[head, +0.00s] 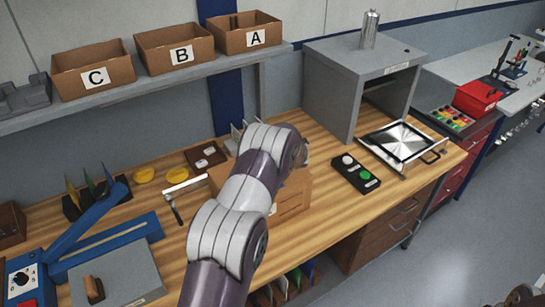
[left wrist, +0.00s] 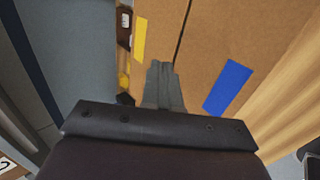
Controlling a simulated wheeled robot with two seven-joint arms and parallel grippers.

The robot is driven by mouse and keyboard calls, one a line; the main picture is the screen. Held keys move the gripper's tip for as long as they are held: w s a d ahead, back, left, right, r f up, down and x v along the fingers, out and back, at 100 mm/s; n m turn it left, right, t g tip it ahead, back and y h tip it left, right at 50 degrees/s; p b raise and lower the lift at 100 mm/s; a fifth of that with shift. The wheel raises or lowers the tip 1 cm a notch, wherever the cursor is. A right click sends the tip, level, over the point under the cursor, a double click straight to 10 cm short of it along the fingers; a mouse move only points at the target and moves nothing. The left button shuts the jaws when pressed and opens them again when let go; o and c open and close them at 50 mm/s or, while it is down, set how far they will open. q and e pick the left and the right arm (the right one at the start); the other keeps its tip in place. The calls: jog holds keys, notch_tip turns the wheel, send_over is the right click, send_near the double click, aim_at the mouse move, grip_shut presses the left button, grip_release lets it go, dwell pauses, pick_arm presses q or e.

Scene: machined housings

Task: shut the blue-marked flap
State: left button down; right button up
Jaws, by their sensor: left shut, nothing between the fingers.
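A brown cardboard box (head: 294,198) stands on the wooden workbench, mostly hidden behind my left arm in the head view. In the left wrist view, a blue strip (left wrist: 228,87) marks the brown panel right of a dark seam, and a yellow strip (left wrist: 139,40) marks the panel left of it. My left gripper (left wrist: 163,72) is shut and empty, its fingertips over the cardboard near the seam, between the two strips. I cannot tell whether it touches or how far the blue-marked flap is tilted. The head view hides this gripper behind the arm. My right gripper is not in view.
A black button box (head: 356,174) and a grey open-fronted cabinet (head: 334,88) stand right of the cardboard box. A small tray (head: 206,155), yellow round pieces (head: 145,175) and a blue-armed device (head: 85,228) are to the left. Bins A, B and C (head: 95,70) sit on the shelf.

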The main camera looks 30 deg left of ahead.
pick_arm(q)
jog(key=shift+a+f, duration=0.4)
jog(key=shift+f, duration=0.2)
jog(key=shift+b+x, duration=0.5)
jog(key=shift+x, duration=0.45)
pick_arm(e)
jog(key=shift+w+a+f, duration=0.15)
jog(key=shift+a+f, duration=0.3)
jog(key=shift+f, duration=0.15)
pick_arm(q)
jog(key=shift+w+d, duration=0.1)
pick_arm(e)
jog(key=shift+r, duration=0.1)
